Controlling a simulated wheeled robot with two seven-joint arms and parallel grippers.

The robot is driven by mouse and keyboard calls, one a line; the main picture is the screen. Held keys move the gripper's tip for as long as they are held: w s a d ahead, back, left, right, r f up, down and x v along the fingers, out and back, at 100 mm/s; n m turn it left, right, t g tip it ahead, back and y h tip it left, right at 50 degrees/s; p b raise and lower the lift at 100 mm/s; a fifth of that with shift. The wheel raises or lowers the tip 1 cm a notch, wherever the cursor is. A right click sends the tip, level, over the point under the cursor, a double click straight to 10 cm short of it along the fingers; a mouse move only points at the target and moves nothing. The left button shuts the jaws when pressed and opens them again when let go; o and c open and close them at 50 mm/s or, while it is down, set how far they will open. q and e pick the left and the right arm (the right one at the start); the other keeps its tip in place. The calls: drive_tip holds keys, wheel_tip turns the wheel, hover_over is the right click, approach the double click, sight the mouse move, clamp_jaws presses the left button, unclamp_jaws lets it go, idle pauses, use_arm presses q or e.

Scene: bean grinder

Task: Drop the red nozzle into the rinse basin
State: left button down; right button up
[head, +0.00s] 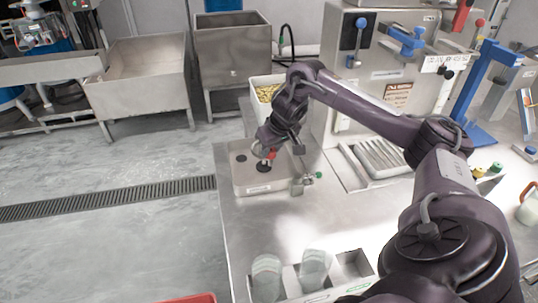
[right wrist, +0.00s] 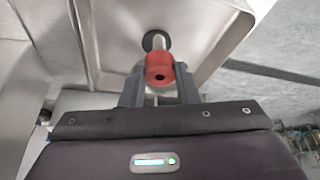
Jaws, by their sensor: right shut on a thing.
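My right gripper (head: 267,150) is shut on the red nozzle (head: 271,156) and holds it over the rinse basin (head: 262,188). The basin is a shallow grey tub at the table's left edge, with dark round spots inside it. In the right wrist view the red nozzle (right wrist: 158,74) sits between the two grey fingers of my right gripper (right wrist: 160,88). A pale stem rises from it toward a dark round spot in the basin (right wrist: 205,45). The gap between nozzle and basin floor is hard to judge. My left gripper is not in view.
A small tap with a green knob (head: 318,175) stands at the basin's right side. A bin of yellowish pieces (head: 267,93) is behind it. A holder with clear cups (head: 315,268) stands at the front. Bare table lies between.

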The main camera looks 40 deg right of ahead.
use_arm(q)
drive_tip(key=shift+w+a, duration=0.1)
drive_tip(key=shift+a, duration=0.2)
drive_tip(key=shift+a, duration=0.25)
use_arm(e)
drive_tip(key=o, duration=1)
drive_tip(key=shift+o, duration=0.2)
drive_tip(key=shift+r, duration=0.1)
drive_tip(key=shift+r, duration=0.25)
use_arm(q)
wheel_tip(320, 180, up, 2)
drive_tip(key=p, duration=0.2)
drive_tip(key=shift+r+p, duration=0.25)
drive_tip(key=shift+p, duration=0.05)
use_arm(e)
drive_tip(key=v, duration=0.7)
drive_tip(key=shift+s, duration=0.2)
